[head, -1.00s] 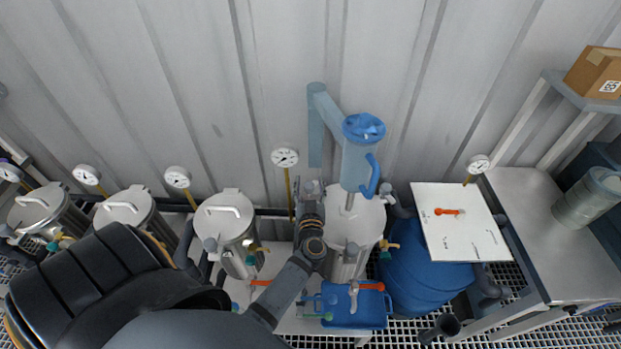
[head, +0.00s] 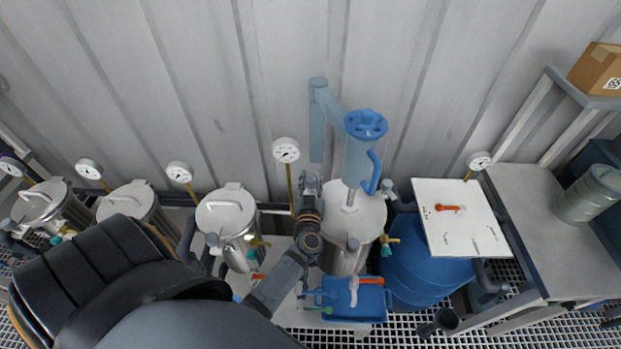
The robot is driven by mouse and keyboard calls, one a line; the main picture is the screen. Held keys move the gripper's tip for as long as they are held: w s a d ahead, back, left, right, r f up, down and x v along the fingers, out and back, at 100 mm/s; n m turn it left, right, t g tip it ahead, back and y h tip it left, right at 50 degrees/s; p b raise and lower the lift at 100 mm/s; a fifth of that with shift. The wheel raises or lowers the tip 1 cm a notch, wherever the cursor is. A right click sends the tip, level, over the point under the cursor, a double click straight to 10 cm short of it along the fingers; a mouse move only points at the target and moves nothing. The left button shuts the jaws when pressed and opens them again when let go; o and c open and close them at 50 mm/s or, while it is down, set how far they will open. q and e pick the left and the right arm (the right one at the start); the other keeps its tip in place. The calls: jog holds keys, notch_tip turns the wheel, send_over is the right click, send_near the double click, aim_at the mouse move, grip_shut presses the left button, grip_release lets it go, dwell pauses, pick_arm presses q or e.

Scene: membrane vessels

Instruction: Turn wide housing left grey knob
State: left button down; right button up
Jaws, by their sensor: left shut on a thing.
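My left gripper (head: 308,183) is at the upper left side of the housing, pointing toward the wall. It is shut on the left grey knob, which its fingers and wrist mostly hide. How far the knob is turned cannot be told. My right gripper is not in view.
Narrower steel vessels (head: 226,213) with gauges stand to the left. A blue tray (head: 345,313) lies in front. A blue barrel (head: 425,262) and a white board (head: 462,222) are at the right.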

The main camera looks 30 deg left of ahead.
pick_arm(q)
jog(key=shift+r+m+t+h+p, duration=0.1)
jog(key=shift+m+t+h+p, duration=0.3)
jog(key=shift+m+t+h, duration=0.45)
jog(key=shift+m+h, duration=0.65)
jog(key=shift+h, duration=0.5)
jog(key=shift+f+m+t+h+b, duration=0.3)
jog(key=shift+h+b, duration=0.15)
jog(key=shift+h, duration=0.15)
jog(key=m+h+b, duration=0.2)
jog(key=h+b, duration=0.1)
jog(key=shift+t+h, duration=0.25)
jog(key=shift+h, duration=0.15)
jog(key=shift+d+r+m+h+b, duration=0.1)
jog(key=shift+r+m+h+b, duration=0.05)
jog(key=shift+m+h+b, duration=0.65)
jog(key=c, duration=1)
grip_release()
jog(key=shift+r, duration=0.1)
jog(key=s, duration=1.2)
jog(key=shift+a, duration=0.3)
